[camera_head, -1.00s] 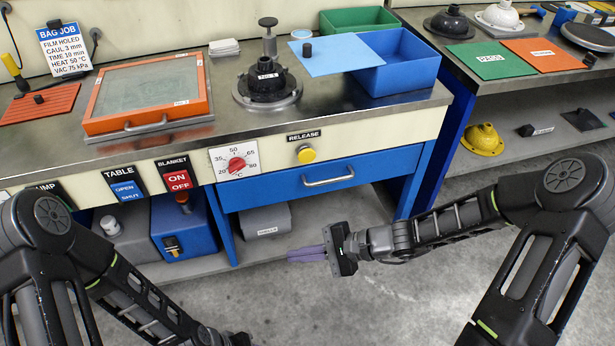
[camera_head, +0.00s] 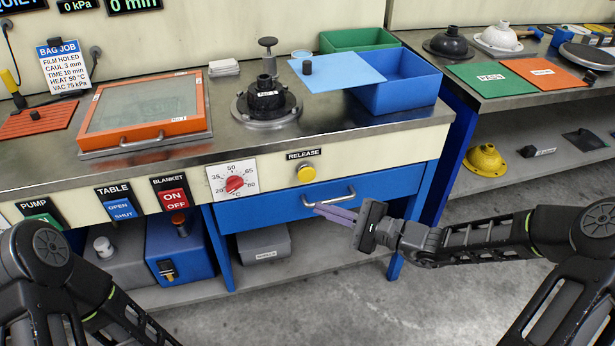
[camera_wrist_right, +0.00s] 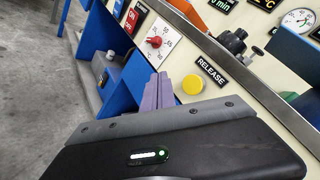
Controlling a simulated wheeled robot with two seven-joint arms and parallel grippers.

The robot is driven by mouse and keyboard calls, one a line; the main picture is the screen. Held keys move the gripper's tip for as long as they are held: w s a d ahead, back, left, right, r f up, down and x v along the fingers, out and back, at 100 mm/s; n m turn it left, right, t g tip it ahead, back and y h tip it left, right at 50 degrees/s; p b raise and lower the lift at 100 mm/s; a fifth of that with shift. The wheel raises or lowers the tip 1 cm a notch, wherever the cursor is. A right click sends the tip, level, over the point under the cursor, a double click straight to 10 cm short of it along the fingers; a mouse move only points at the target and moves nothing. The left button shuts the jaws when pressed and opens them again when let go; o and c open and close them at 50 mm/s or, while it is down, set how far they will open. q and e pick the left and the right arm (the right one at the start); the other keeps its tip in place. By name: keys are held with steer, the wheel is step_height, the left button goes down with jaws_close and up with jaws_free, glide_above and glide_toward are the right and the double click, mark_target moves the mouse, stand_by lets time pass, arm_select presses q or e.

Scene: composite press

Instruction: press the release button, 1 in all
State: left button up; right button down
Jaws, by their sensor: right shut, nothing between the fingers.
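The yellow round release button (camera_head: 306,173) is on the cream front panel under the black RELEASE label (camera_head: 304,155). It also shows in the right wrist view (camera_wrist_right: 192,85), to the right of my fingertips. My right gripper (camera_head: 318,209) is shut and empty, its purple fingers pointing left. In the head view the fingertips are below the button, in front of the blue drawer, and appear apart from the button. In the right wrist view the shut fingers (camera_wrist_right: 158,88) stand beside the button. My left arm comes in at the lower left; its gripper is out of view.
A blue drawer with a metal handle (camera_head: 330,196) lies directly below the button. A red temperature dial (camera_head: 235,183) is to its left, then the red blanket button (camera_head: 173,199). On the bench above are a black fitting (camera_head: 267,103) and a blue bin (camera_head: 398,95).

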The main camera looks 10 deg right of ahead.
mark_target(301, 178)
steer(key=w+b, duration=0.2)
steer(key=w, duration=0.6)
steer(key=shift+a, duration=0.25)
stand_by(1.8)
steer(key=shift+w, duration=0.4)
steer(key=shift+w+b, duration=0.35)
steer(key=shift+w, duration=0.2)
stand_by(0.7)
steer(key=shift+s, duration=1)
